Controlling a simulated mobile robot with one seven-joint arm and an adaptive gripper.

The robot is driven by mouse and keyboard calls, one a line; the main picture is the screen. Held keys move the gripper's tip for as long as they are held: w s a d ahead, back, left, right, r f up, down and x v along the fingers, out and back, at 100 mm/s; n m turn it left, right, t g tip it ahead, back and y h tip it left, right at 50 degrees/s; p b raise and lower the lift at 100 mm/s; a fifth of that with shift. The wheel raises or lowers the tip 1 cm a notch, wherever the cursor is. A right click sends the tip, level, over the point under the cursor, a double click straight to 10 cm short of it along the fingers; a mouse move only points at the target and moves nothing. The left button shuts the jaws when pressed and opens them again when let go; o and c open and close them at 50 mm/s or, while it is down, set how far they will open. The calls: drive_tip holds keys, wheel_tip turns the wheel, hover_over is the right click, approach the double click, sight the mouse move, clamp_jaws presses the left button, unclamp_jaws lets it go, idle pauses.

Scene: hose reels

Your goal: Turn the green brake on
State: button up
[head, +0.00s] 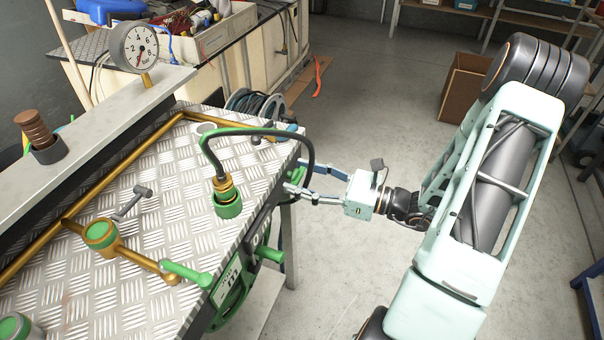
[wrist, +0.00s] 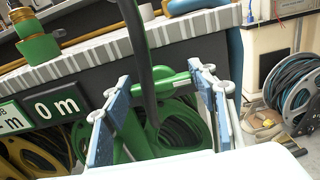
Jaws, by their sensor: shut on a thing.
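My gripper (head: 292,178) reaches in from the right at the edge of the checker-plate bench (head: 170,205). In the wrist view, its two blue-padded fingers (wrist: 160,82) stand on either side of a green bar, which I take for the green brake (wrist: 174,86). The bar spans the space between the fingers, and the gripper is shut on it. A black hose (wrist: 140,50) crosses in front and hides part of the bar. In the head view, the bar at the fingertips is mostly hidden by the bench edge and the hose.
The green reel (head: 232,292) with a crank handle (head: 270,254) is under the bench edge. The hose rises from a green-and-brass fitting (head: 228,204). A pressure gauge (head: 135,45) stands at the back. Another hose reel (wrist: 290,90) is at right. Floor (head: 350,260) around my arm is clear.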

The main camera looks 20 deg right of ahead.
drive_tip(key=o, duration=1.2)
drive_tip(key=shift+c, duration=0.2)
drive_tip(key=v, duration=1.2)
